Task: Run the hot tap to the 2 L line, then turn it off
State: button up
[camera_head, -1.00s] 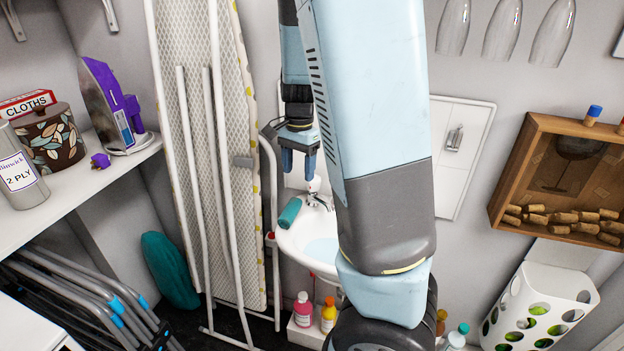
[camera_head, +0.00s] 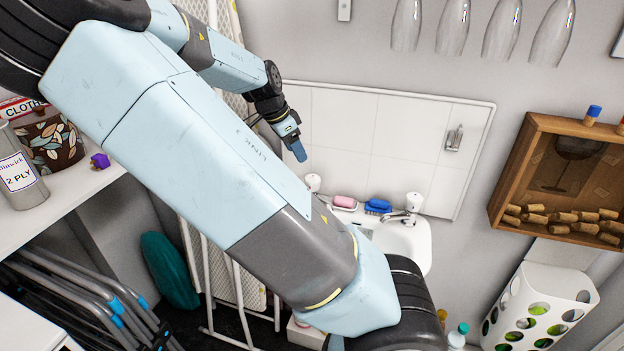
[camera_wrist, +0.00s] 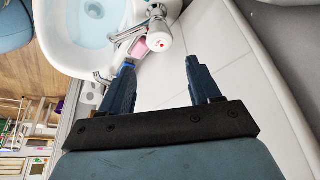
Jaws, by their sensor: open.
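The washbasin (camera_head: 424,246) stands against the wall, partly hidden by my arm. It also shows in the wrist view (camera_wrist: 56,48), with pale blue water in it. Two chrome taps with white tops stand at its back, a left tap (camera_head: 313,182) and a right tap (camera_head: 413,203). A tap with a red mark on its white top (camera_wrist: 160,35) shows close up in the wrist view. My gripper (camera_head: 299,152) is above the basin's back left, apart from the taps. Its fingers (camera_wrist: 158,68) are open and empty. No 2 L line is visible.
A pink soap (camera_head: 345,201) and a blue brush (camera_head: 378,205) lie between the taps. White tiles (camera_head: 345,120) back the basin. A wooden cork box (camera_head: 520,165) hangs at right, glasses (camera_head: 455,25) above. A crowded shelf (camera_head: 75,190) is at left.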

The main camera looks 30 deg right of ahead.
aim_at(310, 178)
jog(key=x, duration=1.3)
jog(key=shift+a, duration=0.1)
jog(key=shift+c, duration=0.3)
